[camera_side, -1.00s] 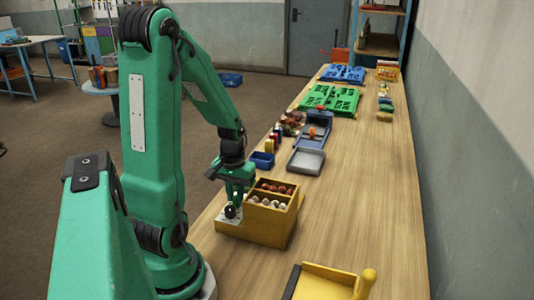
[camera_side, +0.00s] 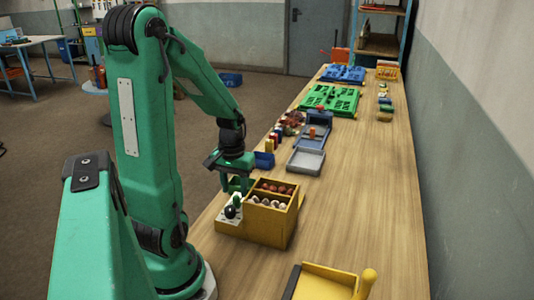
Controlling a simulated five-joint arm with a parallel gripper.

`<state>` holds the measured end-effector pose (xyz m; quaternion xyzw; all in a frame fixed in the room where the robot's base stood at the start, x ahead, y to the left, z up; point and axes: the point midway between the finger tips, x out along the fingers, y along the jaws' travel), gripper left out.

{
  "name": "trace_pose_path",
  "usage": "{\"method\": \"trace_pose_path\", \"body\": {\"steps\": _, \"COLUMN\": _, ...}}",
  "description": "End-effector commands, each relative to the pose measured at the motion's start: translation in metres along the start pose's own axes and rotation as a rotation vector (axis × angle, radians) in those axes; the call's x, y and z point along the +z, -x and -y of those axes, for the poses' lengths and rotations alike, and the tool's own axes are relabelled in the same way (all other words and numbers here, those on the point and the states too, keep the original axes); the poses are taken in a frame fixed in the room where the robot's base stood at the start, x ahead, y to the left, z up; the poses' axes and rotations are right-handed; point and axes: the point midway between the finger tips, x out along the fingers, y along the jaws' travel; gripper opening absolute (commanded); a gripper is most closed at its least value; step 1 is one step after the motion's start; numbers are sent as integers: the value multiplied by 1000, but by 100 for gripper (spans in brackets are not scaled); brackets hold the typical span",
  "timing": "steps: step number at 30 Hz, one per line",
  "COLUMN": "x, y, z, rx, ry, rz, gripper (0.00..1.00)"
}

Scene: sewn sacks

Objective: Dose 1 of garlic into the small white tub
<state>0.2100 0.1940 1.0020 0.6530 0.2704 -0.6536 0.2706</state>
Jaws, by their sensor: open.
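Pale round bulbs that look like garlic (camera_side: 264,202) lie in the near compartment of a yellow-brown wooden box (camera_side: 262,228). Dark red round items (camera_side: 275,187) fill its far compartment. My gripper (camera_side: 237,189) points down just left of the box, above a pale block (camera_side: 229,222) that has a black ball and a green piece on it. The gripper is open, and I see nothing held in it. I cannot make out a small white tub for certain; the pale block may be it or may hide it.
A grey tray (camera_side: 306,161) and a small blue bin (camera_side: 264,160) stand behind the box. A yellow tray with a knobbed handle (camera_side: 325,284) is at the front. Green (camera_side: 330,98) and blue (camera_side: 342,73) panels lie farther back.

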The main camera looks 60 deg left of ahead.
Motion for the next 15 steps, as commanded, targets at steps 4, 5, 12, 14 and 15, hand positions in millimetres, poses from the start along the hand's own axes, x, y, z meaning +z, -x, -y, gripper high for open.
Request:
{"method": "trace_pose_path", "body": {"steps": 4, "x": -1, "y": 20, "z": 0, "rx": 0, "ry": 0, "rz": -4, "gripper": 41}}
{"method": "trace_pose_path", "body": {"steps": 5, "x": 0, "y": 23, "z": 0, "rx": 0, "ry": 0, "rz": -4, "gripper": 41}}
{"method": "trace_pose_path", "body": {"steps": 12, "x": 0, "y": 44, "z": 0, "rx": 0, "ry": -1, "rz": -1, "gripper": 41}}
{"method": "trace_pose_path", "body": {"steps": 14, "x": 0, "y": 47, "z": 0, "rx": 0, "ry": -1, "rz": 0, "gripper": 41}}
{"method": "trace_pose_path", "body": {"steps": 15, "x": 0, "y": 48, "z": 0, "rx": 0, "ry": -1, "rz": 0, "gripper": 41}}
